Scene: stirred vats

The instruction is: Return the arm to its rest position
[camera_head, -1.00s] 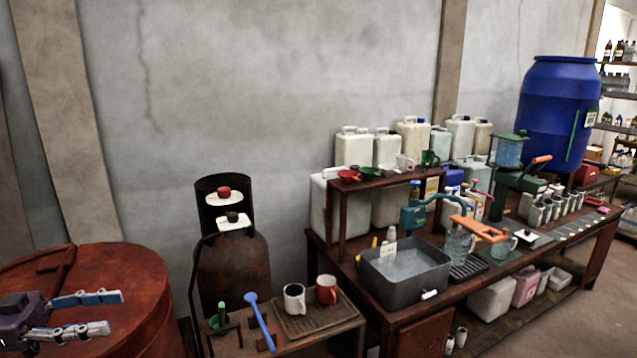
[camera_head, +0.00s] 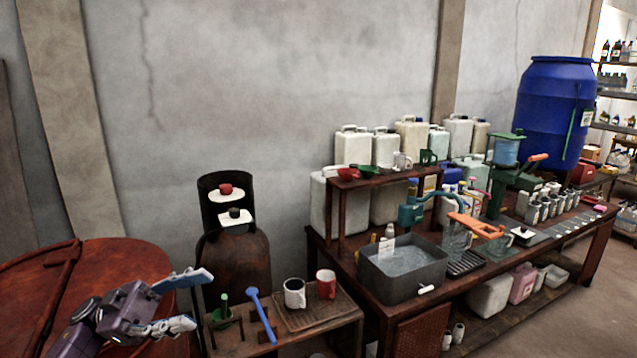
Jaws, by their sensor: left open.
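My left gripper (camera_head: 192,301) is at the lower left in the head view. Its two fingers are spread apart and nothing is between them. It is in front of the rusty red vat (camera_head: 60,270), with its fingertips pointing right, towards the rusty cylinder stand (camera_head: 235,262) and the small wooden table. My right gripper is not in the picture.
The small wooden table (camera_head: 240,341) holds a blue ladle (camera_head: 261,314), a white mug (camera_head: 295,293) and a red mug (camera_head: 326,284). Right of it, a long bench bears a grey basin (camera_head: 402,284), canisters and a blue barrel (camera_head: 553,110). The wall behind is bare.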

